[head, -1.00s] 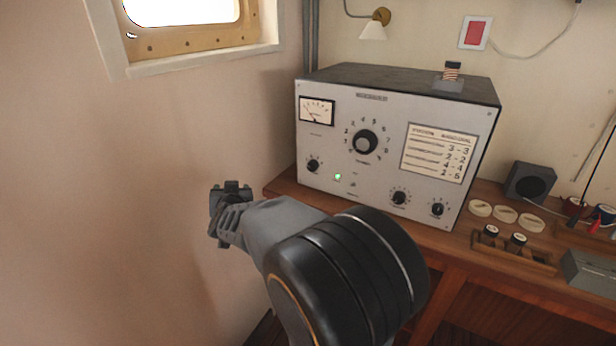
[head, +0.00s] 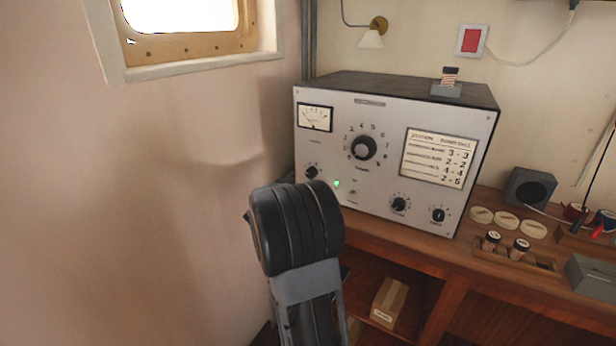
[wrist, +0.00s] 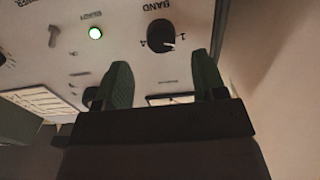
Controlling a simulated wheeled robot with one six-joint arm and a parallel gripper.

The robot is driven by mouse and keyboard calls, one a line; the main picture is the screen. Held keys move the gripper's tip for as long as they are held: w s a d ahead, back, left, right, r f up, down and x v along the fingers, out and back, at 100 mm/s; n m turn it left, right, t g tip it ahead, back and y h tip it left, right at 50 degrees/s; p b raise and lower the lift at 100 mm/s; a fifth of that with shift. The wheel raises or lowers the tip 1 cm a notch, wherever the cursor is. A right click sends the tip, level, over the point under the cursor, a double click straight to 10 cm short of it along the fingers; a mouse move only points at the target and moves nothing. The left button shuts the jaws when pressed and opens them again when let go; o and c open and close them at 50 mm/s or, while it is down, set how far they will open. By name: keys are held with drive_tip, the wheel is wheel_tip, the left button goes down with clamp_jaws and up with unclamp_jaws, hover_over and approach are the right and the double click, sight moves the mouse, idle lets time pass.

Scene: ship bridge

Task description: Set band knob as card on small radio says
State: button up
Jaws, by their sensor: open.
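The radio (head: 320,140) is a large pale-grey panel box on the desk. Its card (head: 438,157), at the panel's right, lists number pairs that look like 3-3, 2-2, 4-4 and 2-5; the words beside them are too small to read. The dark band knob (head: 312,172) is at the panel's lower left. In the wrist view the band knob (wrist: 161,35) sits under the BAND label, its white mark pointing right; I cannot tell its setting surely. My gripper (wrist: 162,72) is open and empty, its green-grey fingers apart, facing the knob. My arm hides the gripper in the head view.
A green lamp (head: 337,183) and a small toggle sit beside the band knob. The large dial knob (head: 364,148) and two small knobs (head: 399,204) are elsewhere on the panel. A dark speaker box (head: 530,187) and pale discs are on the desk. The wall is close on the left.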

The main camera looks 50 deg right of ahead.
sight(310, 176)
drive_tip(key=shift+x, duration=2.8)
drive_tip(key=c, duration=0.9)
